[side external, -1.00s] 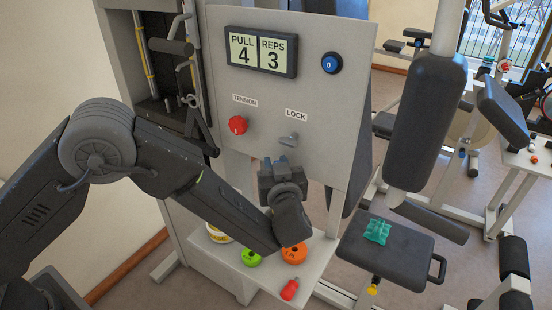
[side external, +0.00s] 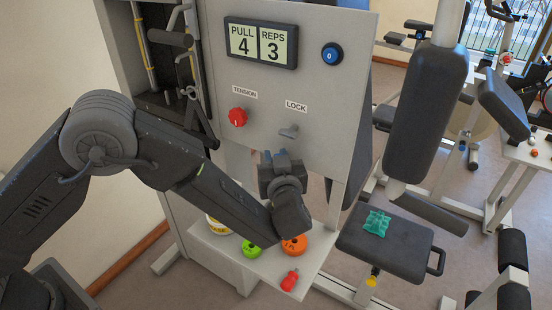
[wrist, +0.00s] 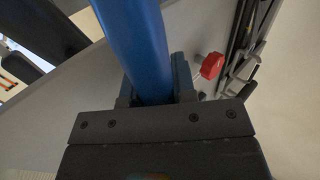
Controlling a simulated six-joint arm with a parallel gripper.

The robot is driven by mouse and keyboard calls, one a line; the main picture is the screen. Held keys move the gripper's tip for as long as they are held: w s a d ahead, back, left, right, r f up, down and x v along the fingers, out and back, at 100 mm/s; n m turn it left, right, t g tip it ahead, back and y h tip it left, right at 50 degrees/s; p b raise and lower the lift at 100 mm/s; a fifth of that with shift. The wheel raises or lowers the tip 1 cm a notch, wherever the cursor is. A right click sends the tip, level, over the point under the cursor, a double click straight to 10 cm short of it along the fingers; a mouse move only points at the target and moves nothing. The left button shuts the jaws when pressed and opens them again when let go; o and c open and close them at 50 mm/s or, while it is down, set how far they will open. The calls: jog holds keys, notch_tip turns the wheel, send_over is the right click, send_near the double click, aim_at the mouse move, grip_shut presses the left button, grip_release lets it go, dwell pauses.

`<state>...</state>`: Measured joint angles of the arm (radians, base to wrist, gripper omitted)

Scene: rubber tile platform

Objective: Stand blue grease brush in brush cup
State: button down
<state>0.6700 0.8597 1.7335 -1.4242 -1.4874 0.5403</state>
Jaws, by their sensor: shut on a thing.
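The blue grease brush shows in the wrist view as a thick, smooth blue shaft (wrist: 138,45), running from between the jaws to the top edge. My gripper (wrist: 153,92) is shut on it. In the side external view my gripper (side external: 283,157) is in front of the grey machine panel, below the LOCK lever and above the white shelf. I cannot make out the brush there, and its bristle end shows in neither view. A white and yellow tub (side external: 217,225) with partly visible lettering stands on the shelf, partly behind my arm. I cannot tell whether it is the brush cup.
The red TENSION knob (side external: 237,117) and LOCK lever (side external: 289,131) stick out of the panel. A teal item (side external: 376,223) lies on the padded seat (side external: 400,240).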

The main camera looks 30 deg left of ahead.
notch_tip(320, 180, down, 7)
dwell(3.1)
jog(key=c, duration=0.8)
grip_release()
jog(key=shift+c, duration=0.2)
jog(key=v, duration=0.7)
jog(key=shift+s+d, duration=0.15)
jog(key=shift+s, duration=0.05)
